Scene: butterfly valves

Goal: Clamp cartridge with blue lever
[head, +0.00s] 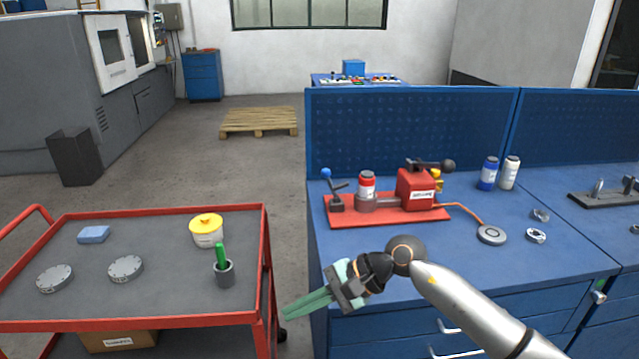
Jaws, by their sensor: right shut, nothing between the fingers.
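A red fixture (415,190) stands on a red base plate (390,216) on the blue bench. At its left end is a lever with a blue ball knob (326,173), its dark arm tilted. Beside it, a red and white canister (367,183), which may be the cartridge, stands upright at a grey cylindrical part (375,203). I cannot tell whether it is clamped. My right gripper (303,305) is shut and empty, in front of the bench's left front corner, pointing left and apart from the lever. My left gripper is not in view.
The blue bench (560,255) also carries a blue bottle (489,174), a white bottle (509,173), a round puck (491,235) on an orange cable and small rings. A red-rimmed cart (150,318) holds discs, a yellow-lidded jar (206,232) and a green-handled tool in a cup (223,270).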

